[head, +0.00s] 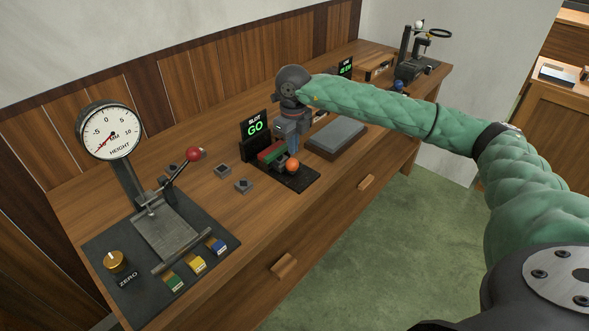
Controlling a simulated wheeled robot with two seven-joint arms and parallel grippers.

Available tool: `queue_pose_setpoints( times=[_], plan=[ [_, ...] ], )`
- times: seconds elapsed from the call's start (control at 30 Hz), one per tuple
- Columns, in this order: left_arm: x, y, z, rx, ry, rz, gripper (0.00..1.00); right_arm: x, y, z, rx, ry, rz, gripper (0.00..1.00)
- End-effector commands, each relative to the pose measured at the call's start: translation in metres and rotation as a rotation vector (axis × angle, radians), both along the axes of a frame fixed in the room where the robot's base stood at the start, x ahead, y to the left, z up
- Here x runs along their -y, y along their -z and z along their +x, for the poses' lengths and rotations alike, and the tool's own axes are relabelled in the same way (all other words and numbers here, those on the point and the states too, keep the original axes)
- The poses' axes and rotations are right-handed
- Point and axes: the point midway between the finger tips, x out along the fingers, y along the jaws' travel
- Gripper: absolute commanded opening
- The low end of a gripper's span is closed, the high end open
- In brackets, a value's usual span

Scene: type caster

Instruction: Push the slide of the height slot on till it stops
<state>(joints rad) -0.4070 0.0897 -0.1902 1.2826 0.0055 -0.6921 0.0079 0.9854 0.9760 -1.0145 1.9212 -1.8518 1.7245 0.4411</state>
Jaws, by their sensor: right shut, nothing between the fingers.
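The height slot stands on a black base (300,183) near the front edge of the bench. Its sign (255,127) reads "SLOT GO" in lit green. A slide with an orange ball knob (292,165) is at the front of it, beside a red and green part (270,153). My right gripper (290,143) points down just behind the knob, shut and empty. Its fingertips are partly hidden by the slot parts, so I cannot tell whether they touch the slide. My left gripper is out of view.
A dial height gauge (110,131) with a red-knobbed lever (193,154) stands at the left. Small dark blocks (222,170) lie between. A grey stone slab (337,138) lies right of the slot. Another device (410,67) stands at the far end.

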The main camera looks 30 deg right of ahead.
Motion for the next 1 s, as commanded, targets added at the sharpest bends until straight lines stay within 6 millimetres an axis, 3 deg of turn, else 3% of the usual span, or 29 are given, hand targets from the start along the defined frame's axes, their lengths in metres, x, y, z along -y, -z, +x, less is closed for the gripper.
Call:
queue_pose_setpoints(
  times=[0.67,1.0],
  plan=[
    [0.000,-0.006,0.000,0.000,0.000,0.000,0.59,-0.001,-0.023,0.001,-0.001,-0.001,0.000,0.00],
    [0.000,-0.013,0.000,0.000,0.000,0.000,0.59,0.000,-0.047,0.001,-0.001,-0.001,-0.001,0.00]
  ],
)
